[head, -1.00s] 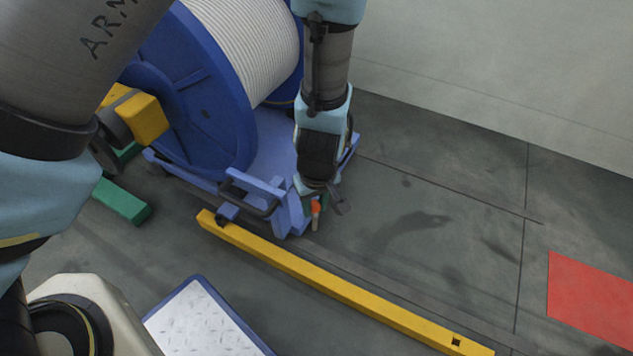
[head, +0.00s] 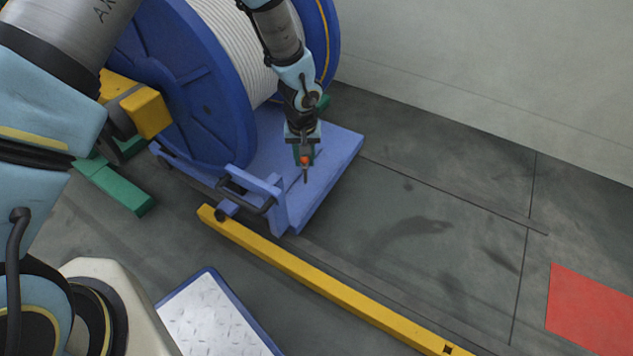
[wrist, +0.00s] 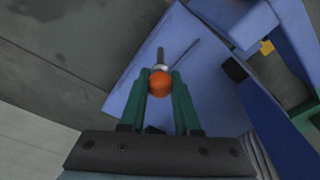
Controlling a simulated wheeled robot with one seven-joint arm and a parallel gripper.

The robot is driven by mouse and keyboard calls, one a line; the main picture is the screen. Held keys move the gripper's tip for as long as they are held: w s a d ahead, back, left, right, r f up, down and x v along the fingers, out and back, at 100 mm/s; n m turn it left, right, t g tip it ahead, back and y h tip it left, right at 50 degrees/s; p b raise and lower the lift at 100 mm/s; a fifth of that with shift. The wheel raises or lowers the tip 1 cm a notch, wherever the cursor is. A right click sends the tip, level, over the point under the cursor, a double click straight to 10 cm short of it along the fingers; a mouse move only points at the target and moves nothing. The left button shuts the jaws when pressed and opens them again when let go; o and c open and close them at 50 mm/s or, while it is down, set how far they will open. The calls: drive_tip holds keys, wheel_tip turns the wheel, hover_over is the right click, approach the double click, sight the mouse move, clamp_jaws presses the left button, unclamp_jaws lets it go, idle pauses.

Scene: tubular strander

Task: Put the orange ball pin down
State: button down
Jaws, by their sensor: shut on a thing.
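The orange ball pin (wrist: 160,83) has an orange ball head and a grey metal shank. My gripper (wrist: 161,80) is shut on its ball, between two green fingers in the wrist view, with the shank pointing away from the palm. In the head view the pin (head: 305,161) hangs shank-down from my gripper (head: 304,155), over the blue cart deck (head: 335,160). A thin dark line, perhaps a shadow, lies on the deck beside the shank in the wrist view. I cannot tell the exact gap between the pin tip and the deck.
A large blue reel (head: 190,90) of pale cable stands behind the deck. A blue post with a dark handle (head: 247,197) rises at the cart's front. A yellow floor rail (head: 330,285) runs in front. A red floor patch (head: 590,310) lies right; the floor between is clear.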

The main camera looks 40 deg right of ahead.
drive_tip(key=w+a+f+n+b, duration=0.2)
drive_tip(key=w+f+b, duration=0.1)
drive_tip(key=f, duration=1)
drive_tip(key=shift+w+a+n, duration=0.15)
drive_tip(key=shift+w+n, duration=0.2)
drive_tip(key=shift+n, duration=0.05)
drive_tip(key=c, duration=0.6)
unclamp_jaws()
drive_tip(key=r+p, duration=0.1)
drive_tip(key=r, duration=0.3)
drive_tip(key=s+r+p, duration=0.1)
drive_tip(key=r, duration=0.3)
drive_tip(key=r+p, duration=0.1)
drive_tip(key=r, duration=0.3)
drive_tip(key=shift+s+a+p, duration=0.15)
drive_tip(key=shift+a+p, duration=0.15)
drive_tip(key=shift+a, duration=0.1)
